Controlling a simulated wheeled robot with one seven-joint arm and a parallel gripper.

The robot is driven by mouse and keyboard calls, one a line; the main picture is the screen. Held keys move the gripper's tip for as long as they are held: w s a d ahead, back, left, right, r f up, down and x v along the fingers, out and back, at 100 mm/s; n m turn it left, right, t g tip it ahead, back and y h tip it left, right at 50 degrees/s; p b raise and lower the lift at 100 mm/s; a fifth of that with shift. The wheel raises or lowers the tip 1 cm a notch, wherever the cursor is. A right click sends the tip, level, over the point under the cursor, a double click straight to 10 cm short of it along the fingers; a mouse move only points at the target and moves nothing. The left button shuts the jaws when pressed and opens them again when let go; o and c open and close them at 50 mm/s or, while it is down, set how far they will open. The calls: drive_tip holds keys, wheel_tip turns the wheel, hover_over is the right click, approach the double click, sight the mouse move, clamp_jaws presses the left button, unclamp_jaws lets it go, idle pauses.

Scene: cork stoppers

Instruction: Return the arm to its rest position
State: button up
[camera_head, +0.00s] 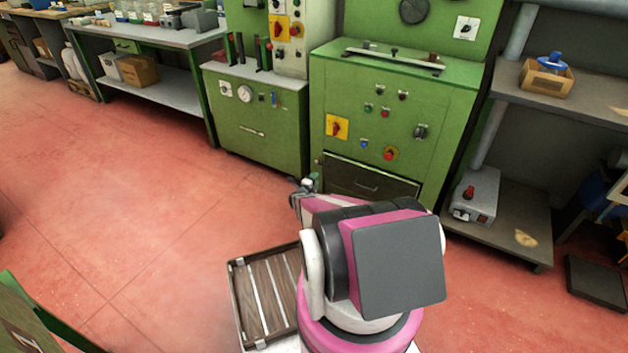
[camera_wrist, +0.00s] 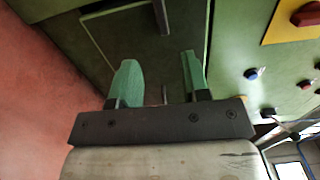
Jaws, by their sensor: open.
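My gripper (camera_wrist: 157,85) shows in the wrist view with its two green fingers apart and nothing between them. Beyond the fingers is the green machine cabinet (camera_wrist: 235,40) with its dark lower drawer. In the head view my arm is folded in front of me, and its large links cover much of the lower middle. The gripper (camera_head: 306,186) shows only in part there, behind the arm, in front of the cabinet. No cork stopper can be made out in either view.
A tray with wooden slats (camera_head: 262,290) lies left of my arm. The green cabinet (camera_head: 450,110) stands ahead. A shelf (camera_head: 520,215) with a grey box (camera_head: 475,195) is on the right. A workbench (camera_head: 150,38) stands at the back left. The red floor (camera_head: 130,200) on the left is clear.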

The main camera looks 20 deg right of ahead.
drive_tip(key=w+a+r+n+t+y, duration=0.2)
drive_tip(key=a+r+n+y, duration=0.65)
drive_tip(key=a+r, duration=0.2)
drive_tip(key=s+a+r+n+g+y, duration=0.3)
drive_tip(key=s+a+r+n+y, duration=0.35)
drive_tip(key=a+r+n, duration=0.3)
drive_tip(key=s+a+r+n+g, duration=0.1)
drive_tip(key=s+r+n+g, duration=0.2)
drive_tip(key=s, duration=0.6)
drive_tip(key=s+a+r+n+g, duration=0.2)
drive_tip(key=s+r+n+g, duration=0.2)
drive_tip(key=s, duration=0.5)
drive_tip(key=s+a+r+n+g+h, duration=0.1)
drive_tip(key=s+r, duration=0.4)
drive_tip(key=s, duration=0.5)
drive_tip(key=shift+a+r+n+g, duration=0.3)
drive_tip(key=shift+a+n+g, duration=0.4)
drive_tip(key=shift+n+g, duration=0.5)
drive_tip(key=shift+c, duration=0.3)
